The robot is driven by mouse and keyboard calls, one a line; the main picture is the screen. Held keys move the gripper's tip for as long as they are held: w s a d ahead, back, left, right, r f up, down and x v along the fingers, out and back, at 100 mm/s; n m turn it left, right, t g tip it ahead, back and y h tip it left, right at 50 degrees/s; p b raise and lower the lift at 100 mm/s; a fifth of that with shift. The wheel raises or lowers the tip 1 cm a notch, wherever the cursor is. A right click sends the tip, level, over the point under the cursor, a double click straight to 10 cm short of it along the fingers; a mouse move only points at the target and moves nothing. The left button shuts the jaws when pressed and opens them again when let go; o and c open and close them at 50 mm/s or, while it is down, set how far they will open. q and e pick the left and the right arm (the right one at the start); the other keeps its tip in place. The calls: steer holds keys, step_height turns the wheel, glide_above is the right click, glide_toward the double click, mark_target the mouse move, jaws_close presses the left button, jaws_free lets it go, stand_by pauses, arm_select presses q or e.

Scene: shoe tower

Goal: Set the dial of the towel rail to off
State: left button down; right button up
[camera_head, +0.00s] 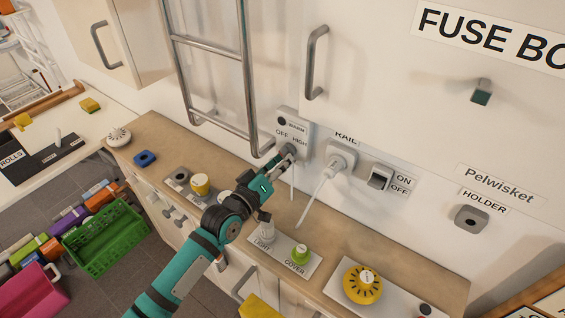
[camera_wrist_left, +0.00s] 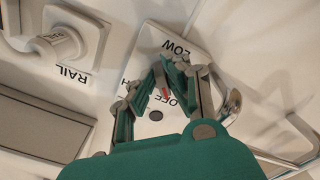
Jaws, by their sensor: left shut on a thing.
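The towel rail (camera_head: 247,85) is a grey metal ladder frame on the wall. Its dial plate (camera_head: 289,117) is pale, with the words WARM, OFF and HIGH in the head view and LOW in the wrist view (camera_wrist_left: 180,35). My left gripper (camera_head: 287,156) is at the lower part of this plate, its fingers closed on the dial. In the wrist view its fingertips (camera_wrist_left: 163,70) meet over the dial, hiding most of it. A small red mark shows between the fingers, close to the OFF label. My right gripper is not in view.
A white plug in the RAIL socket (camera_head: 341,158) and an ON/OFF switch (camera_head: 380,177) sit right of the dial. Below, the wooden counter (camera_head: 325,240) carries a green COVER knob (camera_head: 300,254) and a yellow dial (camera_head: 362,285). A green crate (camera_head: 105,240) stands on the floor.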

arm_select(q)
steer(key=shift+f, duration=0.1)
steer(key=c, duration=1.4)
jaws_free()
steer(key=shift+o, duration=0.2)
steer(key=v, duration=1.2)
